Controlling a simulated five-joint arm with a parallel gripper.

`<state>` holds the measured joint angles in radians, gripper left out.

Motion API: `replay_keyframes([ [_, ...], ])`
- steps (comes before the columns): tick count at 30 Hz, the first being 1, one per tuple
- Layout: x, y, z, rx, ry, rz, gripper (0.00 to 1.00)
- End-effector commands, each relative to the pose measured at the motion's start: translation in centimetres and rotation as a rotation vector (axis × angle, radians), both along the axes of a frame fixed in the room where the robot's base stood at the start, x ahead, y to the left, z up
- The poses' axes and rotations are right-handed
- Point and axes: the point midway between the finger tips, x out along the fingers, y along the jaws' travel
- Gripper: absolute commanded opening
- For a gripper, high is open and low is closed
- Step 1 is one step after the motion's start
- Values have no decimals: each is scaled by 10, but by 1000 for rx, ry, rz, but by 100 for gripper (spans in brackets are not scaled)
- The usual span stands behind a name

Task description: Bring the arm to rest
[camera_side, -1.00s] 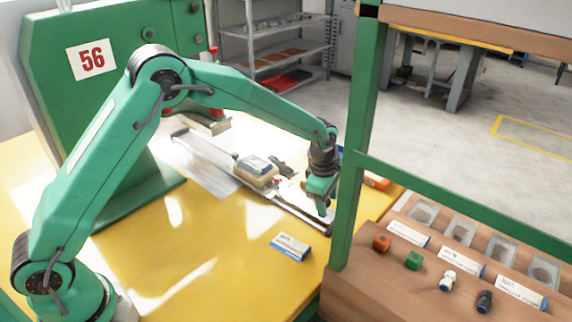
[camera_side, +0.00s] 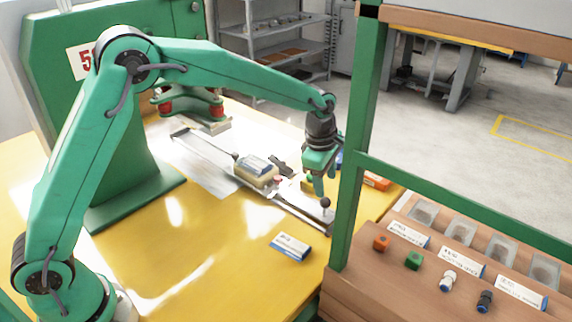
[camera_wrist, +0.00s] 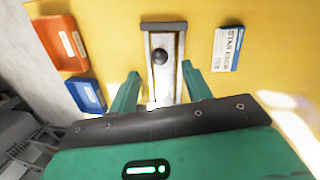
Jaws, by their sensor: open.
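My green arm reaches over the yellow table (camera_side: 225,240). My gripper (camera_side: 320,190) hangs above the front end of the metal slide rail (camera_side: 290,208), close to a dark round knob (camera_side: 325,202). In the wrist view my gripper (camera_wrist: 160,84) has its two green fingers spread wide, with nothing between them. The dark knob (camera_wrist: 160,57) shows beyond the fingertips on the rail (camera_wrist: 165,40). A beige block with a labelled top (camera_side: 256,172) sits on the rail behind the gripper.
A blue-and-white labelled card (camera_side: 290,247) lies on the table. An orange bin (camera_wrist: 65,42) and a blue bin (camera_wrist: 85,95) stand near the table edge. A green post (camera_side: 352,150) rises close to the gripper's right. Coloured pegs and clear trays line the wooden shelf (camera_side: 345,285).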

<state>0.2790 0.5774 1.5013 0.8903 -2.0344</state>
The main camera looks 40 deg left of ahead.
Motion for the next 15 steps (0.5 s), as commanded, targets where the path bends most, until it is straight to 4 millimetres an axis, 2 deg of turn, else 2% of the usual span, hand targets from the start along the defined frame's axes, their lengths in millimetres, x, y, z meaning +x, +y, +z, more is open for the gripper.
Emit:
replay_keyframes([
  [15, -2, 1, 7, 0, -2, -6, 49],
])
